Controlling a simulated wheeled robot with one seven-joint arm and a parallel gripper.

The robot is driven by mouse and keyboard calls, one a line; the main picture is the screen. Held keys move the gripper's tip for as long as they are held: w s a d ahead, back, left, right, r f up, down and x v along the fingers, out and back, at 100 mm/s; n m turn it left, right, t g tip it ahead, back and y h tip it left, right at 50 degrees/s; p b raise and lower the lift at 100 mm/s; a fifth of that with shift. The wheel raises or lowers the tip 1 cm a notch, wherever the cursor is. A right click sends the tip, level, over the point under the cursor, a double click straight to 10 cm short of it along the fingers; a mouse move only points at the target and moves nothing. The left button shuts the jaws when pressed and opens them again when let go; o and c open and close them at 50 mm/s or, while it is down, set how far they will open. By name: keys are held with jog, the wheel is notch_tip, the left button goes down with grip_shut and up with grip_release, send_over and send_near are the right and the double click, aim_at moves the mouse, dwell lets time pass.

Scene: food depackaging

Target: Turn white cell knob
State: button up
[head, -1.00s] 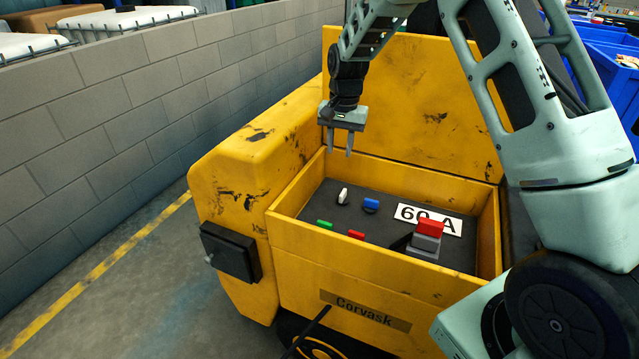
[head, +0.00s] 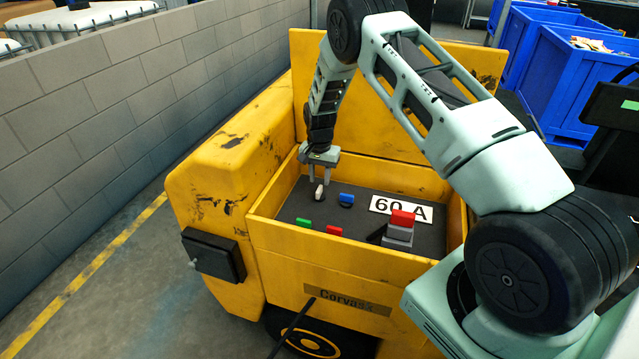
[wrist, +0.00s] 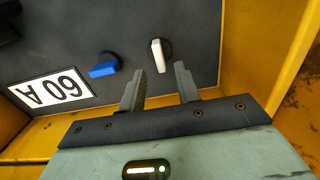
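The white knob (head: 319,192) stands on the dark panel (head: 290,212) inside the yellow box, toward its back left. In the wrist view the white knob (wrist: 158,56) lies just ahead of the fingertips, in line with the gap between them. My gripper (head: 322,182) points down close over the knob. In the wrist view my gripper (wrist: 157,72) has its two fingers well apart with nothing between them. Whether a finger touches the knob cannot be told.
A blue knob (head: 346,200) sits just right of the white one. A green switch (head: 303,223), a red one (head: 334,230) and a red-topped grey block (head: 400,228) are nearer the front. A "60 A" label (head: 385,205) lies at right. Yellow walls (head: 470,70) enclose the panel.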

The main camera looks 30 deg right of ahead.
aim_at(320, 188)
jog(key=shift+f+p, duration=0.4)
jog(key=shift+f, duration=1.85)
grip_shut()
